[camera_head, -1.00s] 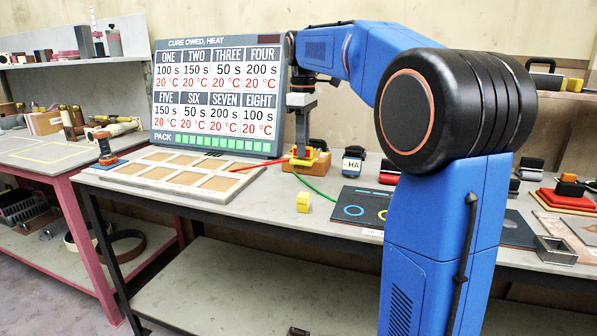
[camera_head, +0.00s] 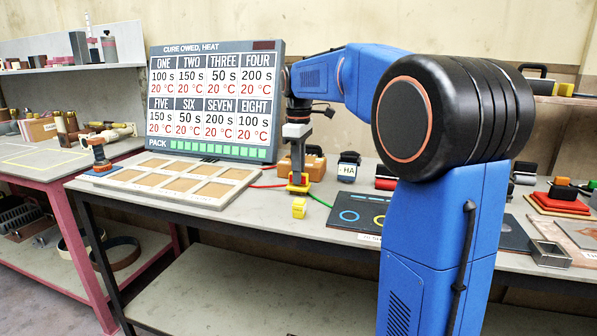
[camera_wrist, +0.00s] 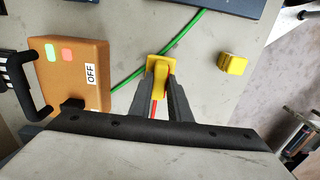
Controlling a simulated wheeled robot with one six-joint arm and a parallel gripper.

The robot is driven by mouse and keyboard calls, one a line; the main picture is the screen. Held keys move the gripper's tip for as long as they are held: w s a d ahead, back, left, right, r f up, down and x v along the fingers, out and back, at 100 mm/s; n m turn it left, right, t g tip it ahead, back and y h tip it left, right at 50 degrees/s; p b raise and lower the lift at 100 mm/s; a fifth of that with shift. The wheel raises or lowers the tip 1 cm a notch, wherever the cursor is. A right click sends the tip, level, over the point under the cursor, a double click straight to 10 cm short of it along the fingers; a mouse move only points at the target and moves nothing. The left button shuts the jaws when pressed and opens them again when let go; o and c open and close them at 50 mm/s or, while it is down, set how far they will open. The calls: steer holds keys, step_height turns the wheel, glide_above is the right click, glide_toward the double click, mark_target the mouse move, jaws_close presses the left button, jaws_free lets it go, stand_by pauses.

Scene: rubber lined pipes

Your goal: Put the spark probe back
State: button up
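My gripper (camera_wrist: 160,88) is shut on a yellow piece (camera_wrist: 158,66), which I take to be the spark probe, with a red cable running from it. In the head view my gripper (camera_head: 298,180) holds it low, in front of the orange-brown box (camera_head: 314,164). Whether the probe touches the bench is unclear. In the wrist view the box (camera_wrist: 80,85) lies to the left of the probe, with a black handle, a green and a red patch and an "OFF" label. A green cable (camera_wrist: 190,32) passes behind the probe.
A small yellow block (camera_head: 299,208) stands on the bench nearby; it also shows in the wrist view (camera_wrist: 233,64). A framed tray (camera_head: 221,195) lies left, a dark mat with coloured rings (camera_head: 348,226) right. A heat board (camera_head: 213,100) stands behind.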

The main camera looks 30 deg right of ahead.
steer(key=o, duration=0.4)
steer(key=shift+c, duration=0.2)
steer(key=shift+r, duration=0.1)
step_height(320, 180, up, 12)
steer(key=shift+s, duration=0.1)
stand_by(0.6)
